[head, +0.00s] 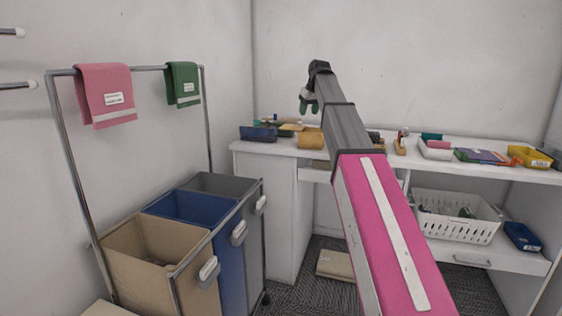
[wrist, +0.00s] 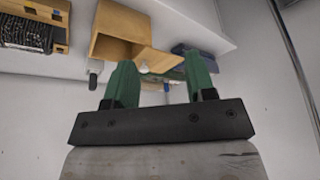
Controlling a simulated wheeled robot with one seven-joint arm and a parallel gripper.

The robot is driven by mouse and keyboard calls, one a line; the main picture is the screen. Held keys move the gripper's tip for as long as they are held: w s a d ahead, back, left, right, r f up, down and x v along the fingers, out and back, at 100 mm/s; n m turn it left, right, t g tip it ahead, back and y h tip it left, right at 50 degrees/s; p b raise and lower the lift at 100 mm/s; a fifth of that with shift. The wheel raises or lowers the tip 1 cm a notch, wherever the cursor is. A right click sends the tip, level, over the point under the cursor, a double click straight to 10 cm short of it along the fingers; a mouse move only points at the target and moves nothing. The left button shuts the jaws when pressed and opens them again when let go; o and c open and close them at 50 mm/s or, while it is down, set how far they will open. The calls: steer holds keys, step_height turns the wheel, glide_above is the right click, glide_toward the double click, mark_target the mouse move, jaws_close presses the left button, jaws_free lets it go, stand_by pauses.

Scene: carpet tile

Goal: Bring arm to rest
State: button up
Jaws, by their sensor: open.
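My arm, with a pink link and a grey link, reaches out over the white desk in the head view. My gripper (head: 309,104) is at its far end, above the desk's back left part and clear of the surface. In the wrist view its two green fingers (wrist: 161,88) stand apart with nothing held between them. An orange-tan box (wrist: 133,37) shows beyond the fingers in the wrist view. I cannot tell the exact gap between the fingers and that box.
The white desk (head: 464,173) carries boxes, trays and stationery. A white basket (head: 456,218) sits on a lower shelf. Beige (head: 150,262), blue and grey bins stand at left below a rail with pink (head: 105,92) and green towels (head: 183,84). A tan box lies on the carpet.

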steer(key=s+d+f+m+g, duration=0.1)
steer(key=s+f, duration=0.3)
steer(key=f, duration=0.6)
steer(key=s+d+f+m+h, duration=0.15)
steer(key=s+f, duration=0.25)
steer(key=f, duration=0.7)
steer(key=s+d+f+g+y, duration=0.1)
steer(key=s+f, duration=0.3)
steer(key=f, duration=0.6)
steer(key=s+d+f+m+g, duration=0.1)
steer(key=s+d+f, duration=0.1)
steer(key=s+f, duration=0.9)
steer(key=s+d+f+m+g+h, duration=0.1)
steer(key=s+d+f, duration=0.1)
steer(key=s+f, duration=1)
steer(key=shift+s+f+m, duration=0.15)
steer(key=shift+s+m, duration=0.2)
steer(key=shift+s, duration=0.25)
steer(key=shift+h, duration=0.25)
